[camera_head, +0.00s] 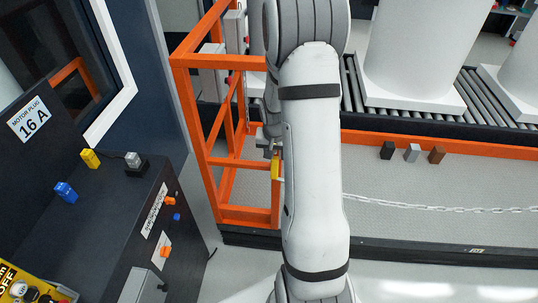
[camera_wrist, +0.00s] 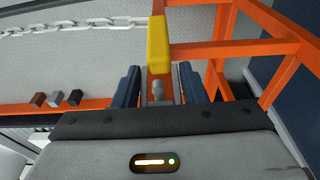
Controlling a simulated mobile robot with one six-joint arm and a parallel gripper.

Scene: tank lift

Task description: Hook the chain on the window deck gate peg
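My gripper (camera_wrist: 158,90) is open, with its two blue fingers apart on either side of a small grey peg-like piece (camera_wrist: 157,89). A yellow block (camera_wrist: 158,47) stands just beyond it, in front of the orange gate frame (camera_wrist: 232,48). In the head view the yellow block (camera_head: 275,168) is at the gate's near post, beside my arm. The chain (camera_wrist: 75,26) runs in from the left to the yellow block in the wrist view; the join is hidden. In the head view the chain (camera_head: 430,207) crosses the deck on the right. I cannot tell if it is hooked.
A dark console (camera_head: 105,200) with coloured plugs stands at left. A roller conveyor (camera_head: 425,105) with white tanks (camera_head: 415,50) lies behind the deck (camera_head: 400,180). Three small blocks (camera_head: 412,153) sit by the orange rail. Open floor lies at front right.

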